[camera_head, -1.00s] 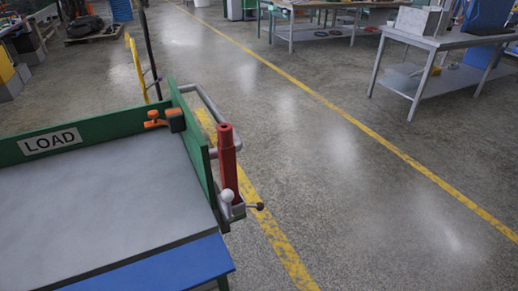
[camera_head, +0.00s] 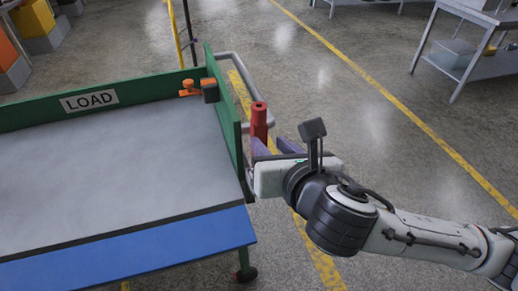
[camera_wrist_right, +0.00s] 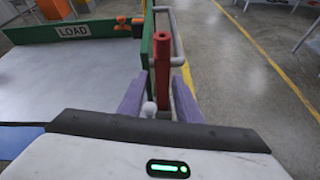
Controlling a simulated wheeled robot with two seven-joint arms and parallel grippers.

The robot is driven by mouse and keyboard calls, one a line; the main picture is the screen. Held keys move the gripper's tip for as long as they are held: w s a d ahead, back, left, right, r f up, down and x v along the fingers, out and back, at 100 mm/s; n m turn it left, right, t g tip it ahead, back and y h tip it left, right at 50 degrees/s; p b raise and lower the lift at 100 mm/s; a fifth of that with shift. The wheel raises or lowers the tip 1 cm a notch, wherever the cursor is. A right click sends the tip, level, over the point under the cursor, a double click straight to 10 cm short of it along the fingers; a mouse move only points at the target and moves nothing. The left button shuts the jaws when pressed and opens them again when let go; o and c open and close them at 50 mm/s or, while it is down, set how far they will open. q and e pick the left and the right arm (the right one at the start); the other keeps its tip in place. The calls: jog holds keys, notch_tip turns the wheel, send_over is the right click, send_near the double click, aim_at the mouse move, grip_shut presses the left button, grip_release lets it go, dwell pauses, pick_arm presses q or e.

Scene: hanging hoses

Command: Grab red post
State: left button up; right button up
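The red post (camera_head: 259,122) stands upright at the right side of the green-walled cart, its lower part hidden behind my right gripper in the head view. In the right wrist view the red post (camera_wrist_right: 162,75) rises between the two purple fingers of my right gripper (camera_wrist_right: 160,98). The fingers are apart, one on each side of the post, with a visible gap. A white ball knob (camera_wrist_right: 149,108) sits in front of the post's base. In the head view my right gripper (camera_head: 270,147) points at the post from the right. My left gripper is not in view.
The cart has a grey bed (camera_head: 110,165), a blue front edge (camera_head: 130,250) and a LOAD sign (camera_head: 89,100). An orange and black clamp (camera_head: 200,89) sits on its wall. A grey rail (camera_head: 238,68) runs behind the post. Open floor lies to the right.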

aim_at(261, 131)
jog(key=shift+n, duration=0.9)
jog(key=x, duration=0.3)
jog(key=r+x, duration=0.1)
jog(key=x, duration=0.1)
jog(key=shift+w+d, duration=0.15)
jog(key=shift+w, duration=0.2)
jog(key=shift+f+x, duration=0.15)
jog(key=shift+x, duration=1.2)
jog(key=shift+f+x, duration=0.2)
jog(key=shift+x, duration=1.1)
jog(key=shift+s, duration=0.15)
grip_shut()
